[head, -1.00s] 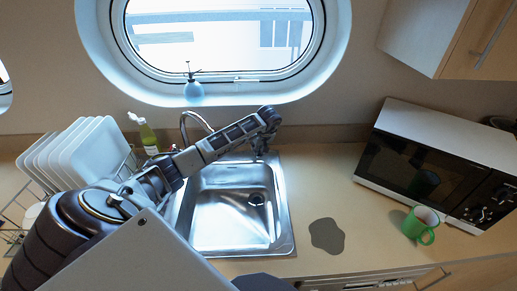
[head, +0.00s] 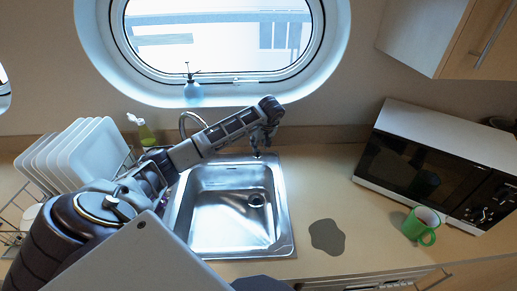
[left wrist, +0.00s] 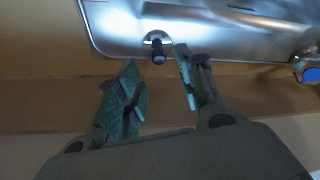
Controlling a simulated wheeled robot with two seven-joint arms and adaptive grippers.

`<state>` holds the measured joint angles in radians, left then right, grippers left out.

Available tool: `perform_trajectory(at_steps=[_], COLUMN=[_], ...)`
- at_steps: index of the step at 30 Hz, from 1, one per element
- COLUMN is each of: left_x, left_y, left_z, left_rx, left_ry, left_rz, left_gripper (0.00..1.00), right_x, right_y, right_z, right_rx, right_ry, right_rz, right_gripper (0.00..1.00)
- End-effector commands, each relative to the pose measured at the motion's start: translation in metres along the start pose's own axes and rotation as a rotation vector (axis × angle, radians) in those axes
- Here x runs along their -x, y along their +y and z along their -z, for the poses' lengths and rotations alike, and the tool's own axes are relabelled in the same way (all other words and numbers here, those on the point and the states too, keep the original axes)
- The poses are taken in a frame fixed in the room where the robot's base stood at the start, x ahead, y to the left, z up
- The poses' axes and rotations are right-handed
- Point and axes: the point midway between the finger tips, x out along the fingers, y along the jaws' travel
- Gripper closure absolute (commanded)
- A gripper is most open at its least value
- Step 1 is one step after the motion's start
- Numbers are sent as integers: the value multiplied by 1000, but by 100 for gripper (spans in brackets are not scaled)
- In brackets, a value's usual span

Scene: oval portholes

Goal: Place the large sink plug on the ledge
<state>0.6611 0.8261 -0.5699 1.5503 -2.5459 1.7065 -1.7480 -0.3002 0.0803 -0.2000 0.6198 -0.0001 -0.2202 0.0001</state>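A small dark knobbed piece, which looks like the sink plug (left wrist: 158,50), stands at the sink's back rim in the left wrist view. Its full shape and size are unclear. My left gripper (left wrist: 161,78) is open there, its two fingers apart and empty, with the piece just beyond the fingertips. In the head view my left gripper (head: 262,143) points down over the back right corner of the sink (head: 225,225). The ledge of the oval window (head: 250,95) lies above and behind it. My right gripper is not in view.
A faucet (head: 187,118) is behind the sink, close to my left arm. Plates in a rack (head: 85,155) and a green bottle (head: 146,134) are left; a microwave (head: 435,160) and green mug (head: 421,225) are right.

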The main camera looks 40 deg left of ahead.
Motion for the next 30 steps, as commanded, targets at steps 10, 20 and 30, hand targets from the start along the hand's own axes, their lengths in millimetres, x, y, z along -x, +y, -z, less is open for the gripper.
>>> perform_trajectory(at_steps=[10, 20, 30], left_x=[47, 72, 75], left_y=[0, 0, 0], left_z=[0, 0, 0], left_rx=[-2, -1, -1], left_ry=[2, 0, 0], left_rz=[-2, 0, 1], left_gripper=[62, 62, 62], right_x=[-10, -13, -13], right_y=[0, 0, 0], right_z=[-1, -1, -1], right_rx=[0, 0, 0], right_ry=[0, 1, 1], right_rz=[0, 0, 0], right_gripper=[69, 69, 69])
